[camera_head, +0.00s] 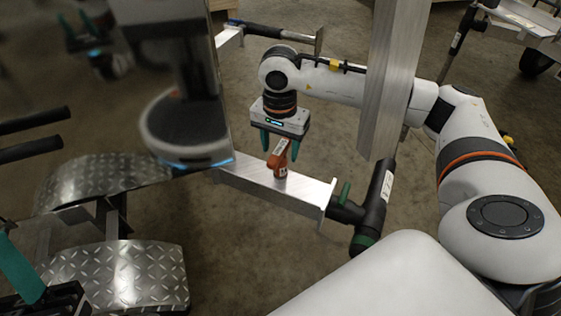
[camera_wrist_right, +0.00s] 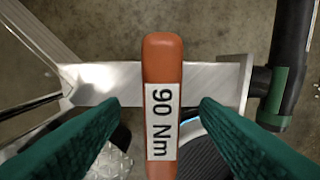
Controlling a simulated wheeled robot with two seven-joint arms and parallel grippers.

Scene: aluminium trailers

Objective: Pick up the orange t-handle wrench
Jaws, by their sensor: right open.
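The orange t-handle wrench (camera_head: 281,172) stands on the aluminium beam of the trailer in the head view. Its handle, with a white "90 Nm" label, also shows upright in the middle of the right wrist view (camera_wrist_right: 162,65). My right gripper (camera_head: 280,147) is open with its green fingers pointing down just at the handle. In the right wrist view the two fingertips (camera_wrist_right: 160,103) lie on either side of the handle with gaps. The wrench's lower end is hidden in the wrist view. A green finger of my left gripper (camera_head: 20,270) shows at the lower left edge; its other finger is unclear.
The aluminium beam (camera_head: 300,193) ends at a plate beside a black and green handle (camera_head: 372,205). An upright metal post (camera_head: 395,75) stands before my right arm. Chequer-plate steps (camera_head: 120,275) lie at lower left. Floor shows around the beam.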

